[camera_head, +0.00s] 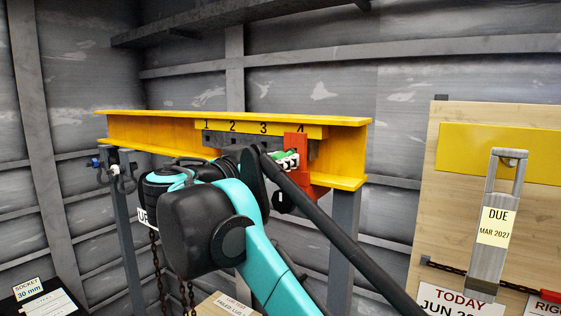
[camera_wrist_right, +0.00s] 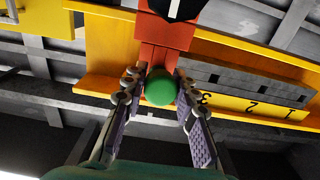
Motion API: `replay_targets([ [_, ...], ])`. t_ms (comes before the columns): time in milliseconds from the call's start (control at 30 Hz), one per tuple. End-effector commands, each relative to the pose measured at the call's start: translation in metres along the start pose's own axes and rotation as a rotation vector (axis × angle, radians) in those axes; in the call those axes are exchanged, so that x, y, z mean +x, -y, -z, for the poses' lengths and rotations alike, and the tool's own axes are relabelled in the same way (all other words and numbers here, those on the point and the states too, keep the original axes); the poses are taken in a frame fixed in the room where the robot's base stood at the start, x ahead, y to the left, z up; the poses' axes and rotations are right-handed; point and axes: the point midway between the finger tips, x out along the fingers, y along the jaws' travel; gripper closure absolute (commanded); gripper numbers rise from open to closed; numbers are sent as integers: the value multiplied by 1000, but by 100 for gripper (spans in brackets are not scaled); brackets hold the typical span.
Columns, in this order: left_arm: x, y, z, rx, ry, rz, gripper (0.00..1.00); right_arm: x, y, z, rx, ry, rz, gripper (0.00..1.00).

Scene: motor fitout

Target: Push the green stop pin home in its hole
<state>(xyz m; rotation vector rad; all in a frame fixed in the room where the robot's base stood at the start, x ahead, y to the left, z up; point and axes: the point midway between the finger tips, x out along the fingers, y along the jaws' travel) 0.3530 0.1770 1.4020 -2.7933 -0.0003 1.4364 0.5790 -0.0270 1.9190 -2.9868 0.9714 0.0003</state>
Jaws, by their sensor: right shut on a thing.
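The green stop pin shows in the right wrist view as a round green head (camera_wrist_right: 161,88) against the red stop block (camera_wrist_right: 168,35). In the head view a little of the pin's green (camera_head: 281,155) shows in front of the red stop block (camera_head: 297,142), which sits on the yellow beam at mark 4. My right gripper (camera_wrist_right: 160,80) has its two fingers on either side of the pin head, shut on it; in the head view its fingertips (camera_head: 290,159) are partly hidden by my arm. The hole and the pin's shank are hidden. My left gripper is not in view.
The yellow beam (camera_head: 345,122) carries a plate numbered 1 to 4. Black lifting gear and rusty chains (camera_head: 155,260) hang to the left of my arm. A wooden board (camera_head: 455,150) with a grey padlock-like tag holder stands at the right. Cards lie below.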

Motion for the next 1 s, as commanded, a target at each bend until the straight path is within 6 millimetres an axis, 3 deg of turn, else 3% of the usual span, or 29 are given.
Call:
replay_targets([
  [1000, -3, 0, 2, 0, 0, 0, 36, -48, 1, 0, 0, -1, 3, 100],
])
